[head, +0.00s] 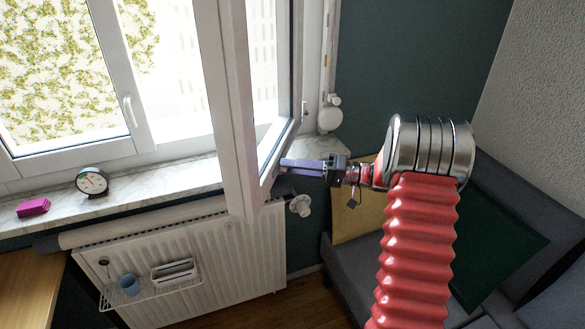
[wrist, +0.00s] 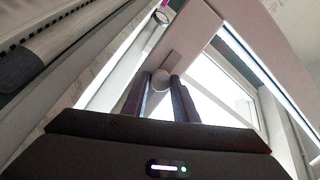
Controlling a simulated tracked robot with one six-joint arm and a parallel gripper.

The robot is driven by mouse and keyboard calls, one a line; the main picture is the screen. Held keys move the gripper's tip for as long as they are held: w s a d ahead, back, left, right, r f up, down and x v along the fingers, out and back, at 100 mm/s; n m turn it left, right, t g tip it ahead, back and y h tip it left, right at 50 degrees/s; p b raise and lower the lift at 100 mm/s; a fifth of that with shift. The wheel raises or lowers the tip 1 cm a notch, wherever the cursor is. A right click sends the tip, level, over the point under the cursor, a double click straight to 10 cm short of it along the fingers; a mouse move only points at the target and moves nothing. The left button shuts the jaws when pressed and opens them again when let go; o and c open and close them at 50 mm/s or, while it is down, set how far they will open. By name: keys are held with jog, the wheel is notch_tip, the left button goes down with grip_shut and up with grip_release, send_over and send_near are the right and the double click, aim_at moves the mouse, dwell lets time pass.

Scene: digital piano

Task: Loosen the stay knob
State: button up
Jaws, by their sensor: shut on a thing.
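The stay knob (wrist: 160,80) is a small pale round knob on the lower part of the open window sash (head: 236,120). In the wrist view a thin slot or bar runs up from it along the pale frame. My gripper (wrist: 160,88) has a finger on each side of the knob and is shut on it. In the head view my gripper (head: 283,164) reaches in from the right with its purple-grey fingers against the sash's lower corner. There the fingers and frame largely hide the knob.
The marble sill (head: 130,202) carries a round clock (head: 91,182) and a magenta object (head: 33,207). Below is a radiator (head: 240,265) with a white valve (head: 300,205) and a wire shelf holding a blue cup (head: 129,285). A grey sofa (head: 500,210) stands at right.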

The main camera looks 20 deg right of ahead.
jog(key=shift+a+f+n, duration=0.1)
jog(key=shift+f+n, duration=0.2)
jog(key=shift+n, duration=0.2)
jog(key=o, duration=1.1)
jog(key=shift+r, duration=0.15)
jog(key=shift+c, duration=0.2)
jog(key=v, duration=1.4)
jog(key=shift+w, duration=0.15)
